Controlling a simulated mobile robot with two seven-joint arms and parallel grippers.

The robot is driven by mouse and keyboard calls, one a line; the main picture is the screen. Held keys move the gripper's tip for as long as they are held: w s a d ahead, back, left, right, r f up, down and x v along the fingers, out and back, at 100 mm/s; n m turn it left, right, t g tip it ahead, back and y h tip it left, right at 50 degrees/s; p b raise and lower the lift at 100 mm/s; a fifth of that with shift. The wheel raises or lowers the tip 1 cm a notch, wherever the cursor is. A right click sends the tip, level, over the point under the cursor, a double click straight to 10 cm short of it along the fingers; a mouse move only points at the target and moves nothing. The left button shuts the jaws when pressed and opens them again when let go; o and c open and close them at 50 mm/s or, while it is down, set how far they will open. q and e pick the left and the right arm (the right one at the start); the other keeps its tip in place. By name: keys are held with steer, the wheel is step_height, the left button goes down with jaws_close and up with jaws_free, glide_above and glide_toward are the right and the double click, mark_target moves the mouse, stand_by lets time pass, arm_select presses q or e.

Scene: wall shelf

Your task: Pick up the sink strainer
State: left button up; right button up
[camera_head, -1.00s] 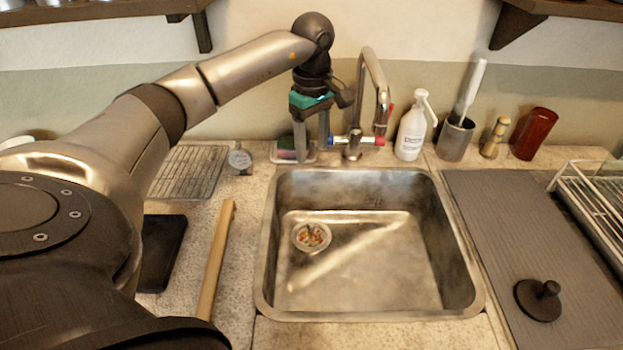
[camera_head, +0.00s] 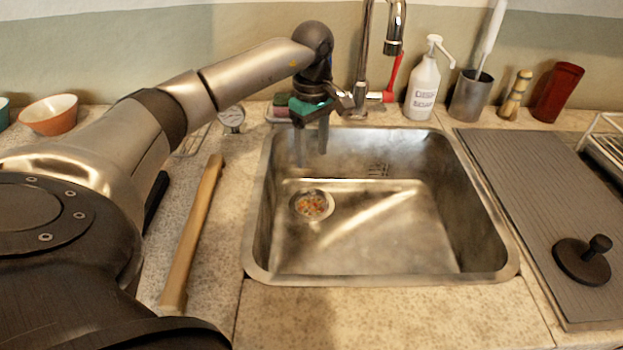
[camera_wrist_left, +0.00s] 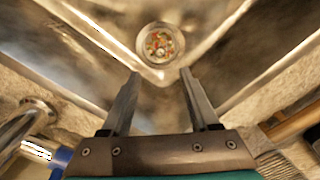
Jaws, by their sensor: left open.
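The sink strainer (camera_head: 312,205) is a small round metal piece with colourful food scraps in it. It sits on the floor of the steel sink (camera_head: 380,279), left of the middle. In the left wrist view the strainer (camera_wrist_left: 160,42) shows beyond the fingertips, centred between them. My left gripper (camera_head: 312,160) is open and empty, pointing down over the back left part of the sink, above and behind the strainer. Its open fingers (camera_wrist_left: 158,74) also show in the left wrist view, apart from the strainer. My right gripper is not in view.
The faucet (camera_head: 362,60) stands close behind my left gripper. A soap bottle (camera_head: 422,88), a metal cup (camera_head: 470,97), a brush (camera_head: 516,95) and a red cup (camera_head: 558,92) line the back. A wooden bar (camera_head: 192,235) lies left of the sink. A ridged mat (camera_head: 520,190) lies right.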

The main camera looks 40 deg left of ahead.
mark_target(312, 191)
arm_select(q)
step_height(312, 191, down, 7)
steer(key=shift+f+b, duration=0.1)
steer(key=shift+b, duration=0.85)
steer(key=shift+f+b, duration=0.75)
steer(key=shift+f, duration=1.05)
steer(key=shift+f+b, duration=0.45)
steer(key=shift+f, duration=0.9)
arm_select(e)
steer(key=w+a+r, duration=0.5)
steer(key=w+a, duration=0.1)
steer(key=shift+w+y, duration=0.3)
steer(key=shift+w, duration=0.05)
arm_select(q)
steer(key=shift+c, duration=0.3)
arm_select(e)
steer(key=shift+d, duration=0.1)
arm_select(q)
jaws_close()
